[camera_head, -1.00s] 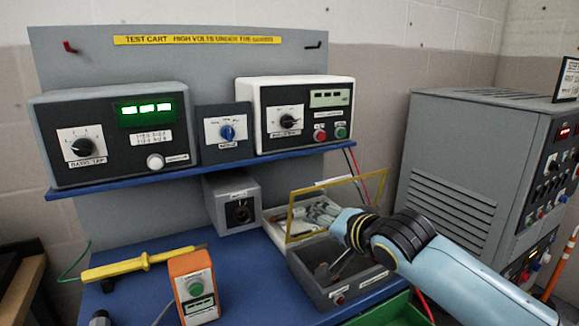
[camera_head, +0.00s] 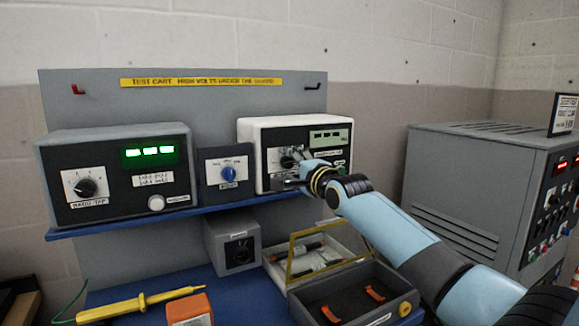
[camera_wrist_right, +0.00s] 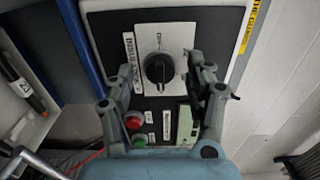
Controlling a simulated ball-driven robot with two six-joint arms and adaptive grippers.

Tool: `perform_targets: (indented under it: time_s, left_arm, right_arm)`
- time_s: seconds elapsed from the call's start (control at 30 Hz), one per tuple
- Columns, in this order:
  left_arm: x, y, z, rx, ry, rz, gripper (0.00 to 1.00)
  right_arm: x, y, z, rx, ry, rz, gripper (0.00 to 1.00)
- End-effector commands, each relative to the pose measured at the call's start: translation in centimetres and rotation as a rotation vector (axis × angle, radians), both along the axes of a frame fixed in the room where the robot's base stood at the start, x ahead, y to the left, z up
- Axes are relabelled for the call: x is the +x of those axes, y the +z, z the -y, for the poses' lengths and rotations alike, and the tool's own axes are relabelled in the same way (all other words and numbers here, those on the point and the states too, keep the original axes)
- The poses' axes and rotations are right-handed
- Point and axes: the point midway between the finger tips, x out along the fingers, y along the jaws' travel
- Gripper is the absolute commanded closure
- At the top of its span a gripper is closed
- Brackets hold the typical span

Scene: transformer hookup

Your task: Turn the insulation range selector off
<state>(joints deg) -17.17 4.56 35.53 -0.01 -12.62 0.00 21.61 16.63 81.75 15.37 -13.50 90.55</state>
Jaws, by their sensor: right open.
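The selector is a black knob (camera_wrist_right: 158,69) on a white dial plate, on the dark face of the white-cased instrument (camera_head: 296,122). In the head view the knob (camera_head: 288,161) is partly covered by my right gripper (camera_head: 296,172). In the right wrist view my right gripper (camera_wrist_right: 155,80) is open, with one finger on each side of the knob and apart from it. The knob's pointer position is too small to read surely. Red (camera_wrist_right: 133,122) and green (camera_wrist_right: 139,140) buttons sit beside the dial. My left gripper is not in view.
A small box with a blue knob (camera_head: 228,173) and a grey unit with a green display (camera_head: 118,165) share the blue shelf (camera_head: 120,224). Below are an open grey box (camera_head: 350,296), a yellow-framed case (camera_head: 301,268) and a yellow probe (camera_head: 140,304).

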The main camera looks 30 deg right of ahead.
Motion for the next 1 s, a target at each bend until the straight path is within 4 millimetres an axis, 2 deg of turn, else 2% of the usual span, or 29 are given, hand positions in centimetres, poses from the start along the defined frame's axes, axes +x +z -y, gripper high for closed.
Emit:
perform_targets:
  time_s: [0.13,0.4,0.8,1.0]
  left_arm:
    - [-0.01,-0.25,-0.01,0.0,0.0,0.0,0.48]
    - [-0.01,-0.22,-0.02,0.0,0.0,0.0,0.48]
    - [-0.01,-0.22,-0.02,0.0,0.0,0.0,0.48]
    - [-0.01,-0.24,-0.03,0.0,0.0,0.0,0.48]
  right_arm:
    - [1.01,-0.07,0.04,0.001,0.0,-0.001,0.46]
    - [1.12,-0.02,0.03,-0.001,0.0,-0.001,0.46]
    - [1.09,-0.06,0.04,-0.001,0.0,-0.002,0.98]
    - [1.08,-0.09,0.04,-0.011,0.0,-0.002,0.99]
